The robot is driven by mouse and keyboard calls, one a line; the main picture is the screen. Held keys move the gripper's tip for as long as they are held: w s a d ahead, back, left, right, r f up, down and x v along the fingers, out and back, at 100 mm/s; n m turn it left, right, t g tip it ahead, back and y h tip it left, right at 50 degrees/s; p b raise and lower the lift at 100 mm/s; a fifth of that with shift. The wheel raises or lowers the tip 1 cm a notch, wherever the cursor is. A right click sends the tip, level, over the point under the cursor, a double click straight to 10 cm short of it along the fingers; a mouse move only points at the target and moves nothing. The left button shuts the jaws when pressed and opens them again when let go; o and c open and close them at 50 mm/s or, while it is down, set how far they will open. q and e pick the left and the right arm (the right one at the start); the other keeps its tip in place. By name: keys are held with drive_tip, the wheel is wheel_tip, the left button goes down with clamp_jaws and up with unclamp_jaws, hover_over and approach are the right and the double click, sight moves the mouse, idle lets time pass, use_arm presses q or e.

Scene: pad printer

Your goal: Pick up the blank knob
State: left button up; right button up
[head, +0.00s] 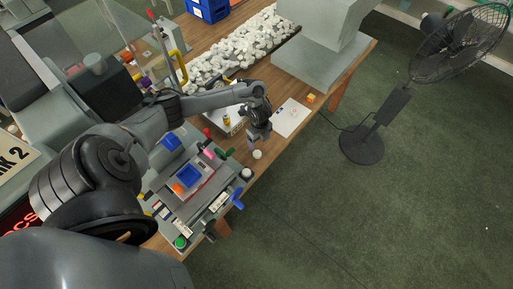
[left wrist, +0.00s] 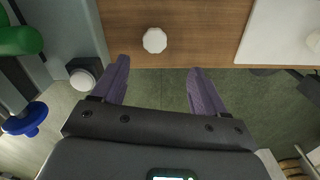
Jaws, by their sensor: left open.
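The blank knob (head: 257,154) is a small white piece on the wooden table near its front edge. In the left wrist view the knob (left wrist: 154,40) looks many-sided and lies just beyond the fingertips, between their lines. My left gripper (head: 253,144) points down close to the knob. In the left wrist view my left gripper (left wrist: 158,66) is open with nothing between its purple fingers. The knob is apart from both fingers. My right gripper is not in view.
The pad printer (head: 190,178), with green and blue handles, stands left of the knob. A round white-topped part (left wrist: 82,79) is at its corner. A white sheet (head: 290,118) lies to the right. White pieces (head: 235,50) are heaped behind. A fan (head: 400,90) stands on the floor.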

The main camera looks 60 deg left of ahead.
use_arm(q)
hover_over(257, 153)
drive_tip(key=f, duration=0.4)
drive_tip(key=shift+w+d+b, duration=0.2)
drive_tip(key=shift+w+b, duration=0.15)
drive_tip(key=shift+s+a+f, duration=0.1)
drive_tip(key=shift+s+f, duration=0.1)
drive_tip(key=shift+f, duration=0.8)
drive_tip(key=shift+s+a+f, duration=0.1)
drive_tip(key=shift+s+f, duration=0.1)
drive_tip(key=shift+f, duration=0.8)
drive_tip(key=shift+f+b, duration=0.35)
drive_tip(key=shift+f, duration=0.35)
drive_tip(key=c, duration=1.1)
